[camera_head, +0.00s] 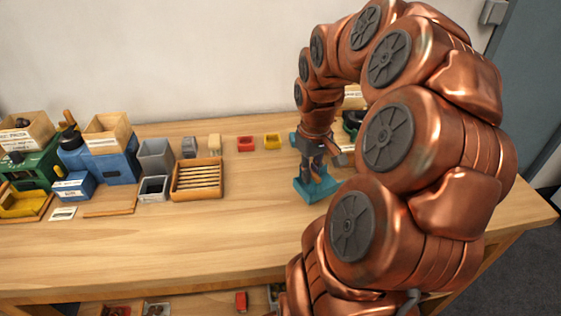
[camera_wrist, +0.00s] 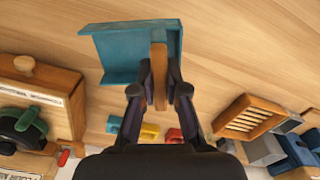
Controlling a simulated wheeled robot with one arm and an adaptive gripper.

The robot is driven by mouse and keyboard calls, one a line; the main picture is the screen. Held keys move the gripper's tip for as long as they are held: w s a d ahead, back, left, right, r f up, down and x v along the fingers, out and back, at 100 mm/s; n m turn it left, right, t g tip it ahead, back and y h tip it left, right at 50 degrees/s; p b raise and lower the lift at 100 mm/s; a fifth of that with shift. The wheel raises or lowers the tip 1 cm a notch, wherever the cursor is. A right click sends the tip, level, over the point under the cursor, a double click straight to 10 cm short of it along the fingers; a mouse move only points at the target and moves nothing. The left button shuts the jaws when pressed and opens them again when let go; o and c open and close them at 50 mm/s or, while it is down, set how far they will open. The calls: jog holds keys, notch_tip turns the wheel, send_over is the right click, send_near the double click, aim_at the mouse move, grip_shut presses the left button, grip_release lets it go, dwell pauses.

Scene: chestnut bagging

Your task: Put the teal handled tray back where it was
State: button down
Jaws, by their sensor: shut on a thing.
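The teal tray (camera_head: 313,190) is at the right part of the bench in the head view, at the end of my arm. My gripper (camera_wrist: 159,88) is shut on this handle, one finger on each side. In the head view my gripper (camera_head: 316,164) is above the tray, partly blurred into the arm. I cannot tell whether the tray's underside touches the bench.
A slatted wooden rack (camera_head: 198,196) lies left of the tray. Small red (camera_head: 245,143) and yellow (camera_head: 271,142) bins stand behind. Grey bins (camera_head: 155,157) and blue and green machines fill the left. In the wrist view a wooden box (camera_wrist: 62,82) stands at left. The bench front is clear.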

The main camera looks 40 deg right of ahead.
jog(key=shift+w+d+f+p, duration=0.35)
jog(key=shift+w+f+p, duration=0.55)
jog(key=shift+w, duration=1.4)
jog(key=shift+w+d+f+p, duration=0.4)
jog(key=shift+w+f+p, duration=0.45)
jog(key=shift+w, duration=1.4)
jog(key=shift+w+d+f+p, duration=0.35)
jog(key=shift+w+f+p, duration=0.5)
jog(key=shift+w, duration=1.45)
jog(key=shift+r, duration=0.1)
jog(key=c, duration=1.2)
grip_release()
jog(key=shift+r, duration=0.1)
